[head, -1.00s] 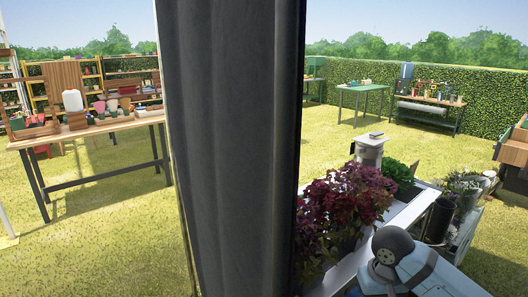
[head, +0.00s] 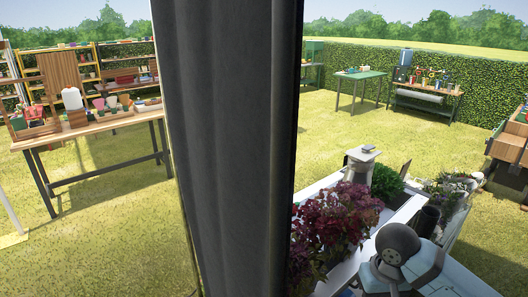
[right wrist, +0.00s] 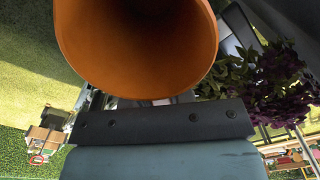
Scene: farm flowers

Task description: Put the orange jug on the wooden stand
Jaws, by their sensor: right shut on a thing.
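In the right wrist view, the orange jug (right wrist: 138,45) fills the upper middle, its round open end facing the camera. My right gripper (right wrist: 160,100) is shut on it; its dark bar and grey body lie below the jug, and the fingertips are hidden. In the head view, only part of my right arm shows at the lower right, not the gripper or the jug. My left gripper is in no view. I cannot single out the wooden stand with certainty; a small wooden block (head: 77,118) stands under a white container on the left table.
A dark grey curtain-like panel (head: 228,140) blocks the middle of the head view. A white bench (head: 385,222) with purple and green plants is close at right. A wooden-topped table (head: 115,123) with crates and pots stands at left. Open grass lies between.

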